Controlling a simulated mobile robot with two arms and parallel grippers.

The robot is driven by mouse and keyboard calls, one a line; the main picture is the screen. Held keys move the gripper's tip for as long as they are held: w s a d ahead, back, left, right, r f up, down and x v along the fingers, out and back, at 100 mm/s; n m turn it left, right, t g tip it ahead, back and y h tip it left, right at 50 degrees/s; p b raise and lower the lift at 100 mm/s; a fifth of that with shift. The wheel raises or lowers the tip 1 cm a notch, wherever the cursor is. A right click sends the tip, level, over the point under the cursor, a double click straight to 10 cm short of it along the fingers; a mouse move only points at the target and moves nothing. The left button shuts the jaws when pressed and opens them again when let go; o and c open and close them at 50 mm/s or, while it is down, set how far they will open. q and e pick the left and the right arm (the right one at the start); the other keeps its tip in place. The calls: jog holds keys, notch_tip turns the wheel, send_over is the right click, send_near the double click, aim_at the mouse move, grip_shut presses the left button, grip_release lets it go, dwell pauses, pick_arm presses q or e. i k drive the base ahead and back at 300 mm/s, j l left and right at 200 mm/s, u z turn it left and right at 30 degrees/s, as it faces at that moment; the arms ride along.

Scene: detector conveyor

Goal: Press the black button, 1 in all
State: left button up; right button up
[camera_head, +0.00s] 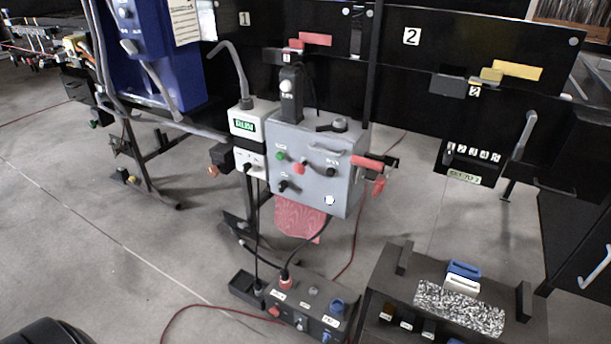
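A grey control box (313,190) hangs at the middle of the view, with several controls on its front face. A black round control (332,171) sits on the right of that face, under a small label. A second black control (283,186) sits at the lower left of the face. From here I cannot tell which of the two is a push button and which is a knob. A green button (280,156) and a red button (300,168) are to the left of the first black control. Neither of my grippers shows in the view.
A red-handled lever (368,163) sticks out at the box's right side. White boxes (250,160) with a pipe and cables stand at its left. A low box with switches (305,312) and a dark stand (390,275) are in front. Grey floor (120,270) is open at the left.

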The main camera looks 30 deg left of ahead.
aim_at(330, 171)
jog(key=i+j, duration=0.15)
jog(key=j, duration=0.25)
jog(key=i+j, duration=0.1)
jog(key=j, duration=0.25)
jog(key=i+j, duration=0.15)
jog(key=j, duration=0.25)
jog(key=i+j, duration=0.1)
jog(key=j, duration=0.3)
jog(key=i+j, duration=0.15)
jog(key=j, duration=0.25)
jog(key=i+j, duration=0.1)
jog(key=j, duration=0.25)
